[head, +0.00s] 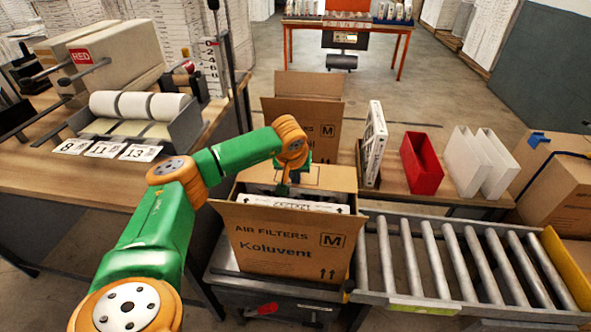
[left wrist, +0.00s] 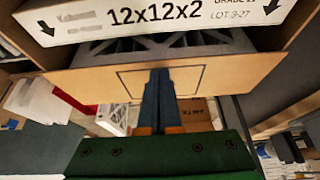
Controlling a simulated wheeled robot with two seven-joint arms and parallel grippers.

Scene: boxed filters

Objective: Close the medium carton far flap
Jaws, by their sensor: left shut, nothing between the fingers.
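The medium carton (head: 287,248) stands open on a dark stand, marked "AIR FILTERS", "M" and "Koluvent". A white filter (head: 295,204) lies inside it; its "12x12x2" label shows in the left wrist view (left wrist: 165,18). The far flap (head: 335,178) is raised at the carton's back and shows as a brown panel with a dark outline in the left wrist view (left wrist: 100,85). My left gripper (head: 283,188) is shut and empty at this flap. Its fingers (left wrist: 160,75) overlap the panel in the wrist view; contact is unclear. My right gripper is out of view.
Another open carton (head: 300,120) marked M stands behind. A roller conveyor (head: 460,265) runs to the right. A workbench with paper rolls (head: 140,105) is at left.

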